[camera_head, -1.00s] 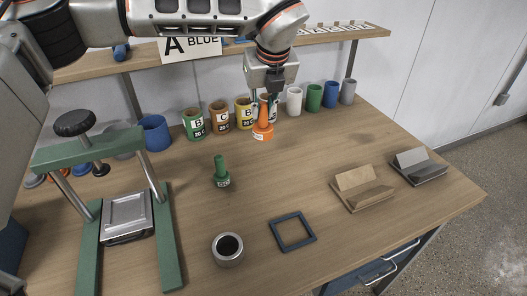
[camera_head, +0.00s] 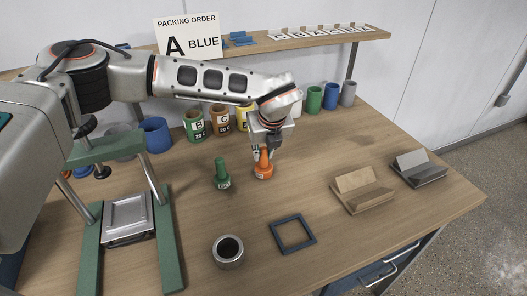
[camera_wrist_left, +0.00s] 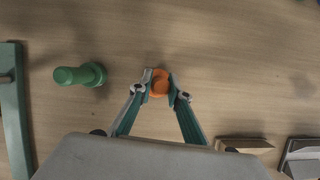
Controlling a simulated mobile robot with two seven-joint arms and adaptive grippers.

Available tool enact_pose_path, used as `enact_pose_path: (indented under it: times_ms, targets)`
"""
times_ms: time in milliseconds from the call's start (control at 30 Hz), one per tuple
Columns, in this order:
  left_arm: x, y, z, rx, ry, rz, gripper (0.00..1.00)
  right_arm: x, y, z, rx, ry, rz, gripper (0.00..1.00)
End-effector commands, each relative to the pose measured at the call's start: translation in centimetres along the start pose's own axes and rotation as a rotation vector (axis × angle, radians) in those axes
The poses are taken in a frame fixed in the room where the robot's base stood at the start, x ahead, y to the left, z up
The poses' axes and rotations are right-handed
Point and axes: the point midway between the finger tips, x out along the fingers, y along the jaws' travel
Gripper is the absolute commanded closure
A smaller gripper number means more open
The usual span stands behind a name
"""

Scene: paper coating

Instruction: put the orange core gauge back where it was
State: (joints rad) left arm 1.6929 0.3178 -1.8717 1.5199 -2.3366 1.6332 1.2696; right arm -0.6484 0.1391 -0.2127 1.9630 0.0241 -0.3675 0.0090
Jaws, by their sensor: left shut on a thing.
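The orange core gauge (camera_head: 263,170) is upright at the middle of the wooden table, with its base at or very near the surface; I cannot tell whether it touches. My left gripper (camera_head: 263,152) comes down from above and is shut on its upper part. In the left wrist view the orange gauge (camera_wrist_left: 160,82) sits between the fingertips of my left gripper (camera_wrist_left: 161,90). A green core gauge (camera_head: 222,174) stands upright just to the left, apart from it; it also shows in the left wrist view (camera_wrist_left: 78,75). My right gripper does not show.
A green-framed press (camera_head: 168,240) stands at the left. A grey ring (camera_head: 228,251) and a dark square frame (camera_head: 293,233) lie in front. Wooden (camera_head: 362,193) and grey (camera_head: 418,168) holders stand at right. Several coloured cups, including a blue one (camera_head: 155,134), line the back below a shelf (camera_head: 330,36).

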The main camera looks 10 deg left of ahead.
Motion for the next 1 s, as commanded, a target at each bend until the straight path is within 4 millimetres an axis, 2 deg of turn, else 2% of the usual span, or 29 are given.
enact_pose_path:
  times_ms: [267, 300, 333, 767, 867, 1000]
  targets:
    - [0.2, 0.0, -0.1, 0.001, 0.0, 0.0, 1.0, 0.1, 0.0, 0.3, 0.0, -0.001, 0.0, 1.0]
    - [0.1, 0.0, -0.1, 0.001, 0.0, 0.0, 0.72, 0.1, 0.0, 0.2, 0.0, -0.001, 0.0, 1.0]
    - [0.1, 0.0, -0.1, 0.001, -0.001, 0.0, 0.66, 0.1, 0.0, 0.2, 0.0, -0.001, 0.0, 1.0]
    - [-0.4, -0.1, 0.1, 0.0, -0.002, -0.001, 0.66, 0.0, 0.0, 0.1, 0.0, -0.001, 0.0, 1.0]
    - [-1.6, -0.1, 0.1, 0.001, -0.003, -0.002, 0.66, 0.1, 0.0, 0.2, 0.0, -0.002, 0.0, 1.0]
    - [-4.3, -0.1, 0.1, 0.002, -0.003, -0.004, 0.66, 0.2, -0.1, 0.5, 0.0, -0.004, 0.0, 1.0]
